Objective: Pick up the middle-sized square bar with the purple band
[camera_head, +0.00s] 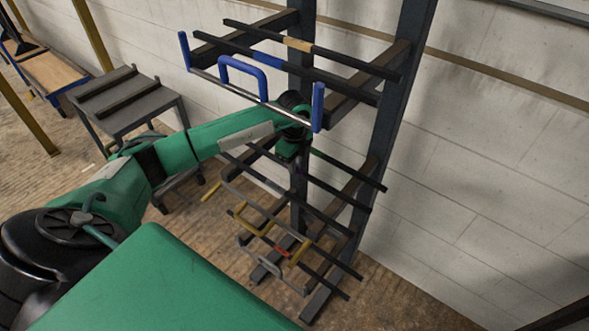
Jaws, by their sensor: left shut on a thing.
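The square bar with the purple band (338,195) lies across the lower arms of the rack, dark and slanting down to the right. A small bit of purple shows just below my left gripper. My left gripper (291,160) points down over the middle of this bar and is shut on it. The wrist hides the fingertips and most of the band. The bar appears still at the level of its rack arms; whether any gap is under it cannot be told. My right gripper is not in view.
Upright rack posts (390,120) stand close right of the gripper. Above are bars with a tan band (298,45) and a blue band (267,60), and a blue-handled frame (244,72). Below is a red-banded bar (283,250). A grey stand (130,100) is left.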

